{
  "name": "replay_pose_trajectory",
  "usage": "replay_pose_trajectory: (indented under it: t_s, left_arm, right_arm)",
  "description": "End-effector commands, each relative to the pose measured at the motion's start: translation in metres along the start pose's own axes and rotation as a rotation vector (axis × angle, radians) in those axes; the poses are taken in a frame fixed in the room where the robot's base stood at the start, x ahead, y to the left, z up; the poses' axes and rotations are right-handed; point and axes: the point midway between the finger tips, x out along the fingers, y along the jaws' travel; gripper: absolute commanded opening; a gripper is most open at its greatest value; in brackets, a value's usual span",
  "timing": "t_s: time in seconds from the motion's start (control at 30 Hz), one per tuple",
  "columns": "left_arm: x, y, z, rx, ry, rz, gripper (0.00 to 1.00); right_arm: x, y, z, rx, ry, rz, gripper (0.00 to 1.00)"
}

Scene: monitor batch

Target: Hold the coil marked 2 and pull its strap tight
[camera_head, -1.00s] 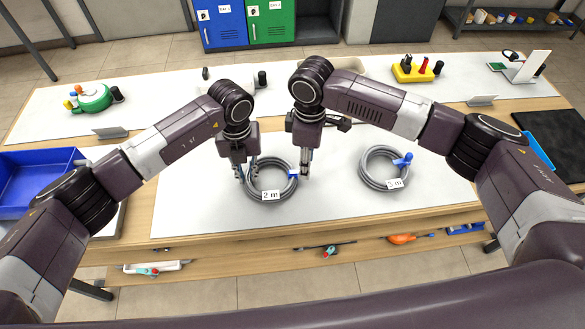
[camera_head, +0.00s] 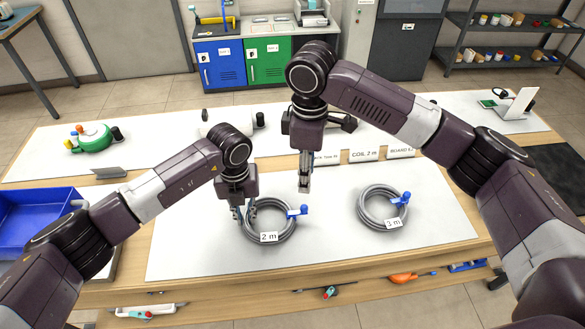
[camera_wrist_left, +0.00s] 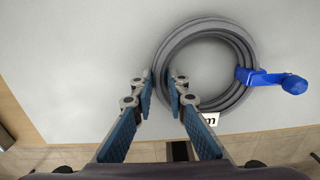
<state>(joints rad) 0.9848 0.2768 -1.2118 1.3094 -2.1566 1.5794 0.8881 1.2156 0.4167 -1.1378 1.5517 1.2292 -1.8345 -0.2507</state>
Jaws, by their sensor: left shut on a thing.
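The grey coil (camera_head: 291,229) with the "2 m" tag (camera_head: 269,237) lies flat on the pale mat. Its blue strap (camera_head: 297,211) is on its right side, the tail end sticking out to the right. My left gripper (camera_head: 243,214) is shut on the coil's left side. In the left wrist view the fingers (camera_wrist_left: 163,82) straddle the coil's ring (camera_wrist_left: 248,55), and the blue strap (camera_wrist_left: 262,78) is across from them. My right gripper (camera_head: 304,187) is above the mat, clear of the strap, with nothing visible in it; its finger gap is not clear.
A second grey coil (camera_head: 362,207), tagged "3 m", lies to the right with its own blue strap (camera_head: 401,200). Placards (camera_head: 365,155), one reading "COIL 2 m", stand behind. A blue bin (camera_head: 35,222) is at the left. The mat's right front is clear.

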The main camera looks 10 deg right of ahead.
Motion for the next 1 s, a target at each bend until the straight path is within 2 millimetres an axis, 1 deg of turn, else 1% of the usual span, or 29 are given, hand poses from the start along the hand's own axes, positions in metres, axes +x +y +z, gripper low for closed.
replay_pose_trajectory:
  t_s: [0.23, 0.27, 0.43, 0.77, 0.87, 1.0]
  left_arm:
    - [0.0, -0.001, 0.0, 0.001, 0.001, -0.001, 0.0]
    - [0.0, -0.001, 0.0, 0.001, 0.001, -0.001, 0.15]
    - [0.0, 0.0, 0.0, 0.001, 0.0, 0.0, 0.34]
    - [-0.003, 0.0, 0.0, 0.0, -0.001, 0.0, 0.34]
    - [-0.012, 0.0, 0.001, 0.0, -0.002, -0.001, 0.34]
    - [-0.039, 0.0, 0.002, 0.001, -0.004, -0.002, 0.34]
  right_arm:
    - [0.0, 0.0, 0.0, 0.0, 0.0, 0.0, 0.35]
    - [0.0, 0.0, 0.0, 0.0, 0.0, 0.0, 0.35]
    - [0.001, 0.0, 0.0, 0.0, 0.0, 0.0, 0.35]
    - [0.001, 0.0, 0.0, 0.0, 0.0, 0.0, 0.35]
    - [0.0, 0.0, 0.0, 0.0, 0.0, 0.0, 0.35]
    - [0.0, 0.0, 0.0, 0.0, 0.0, 0.0, 0.35]
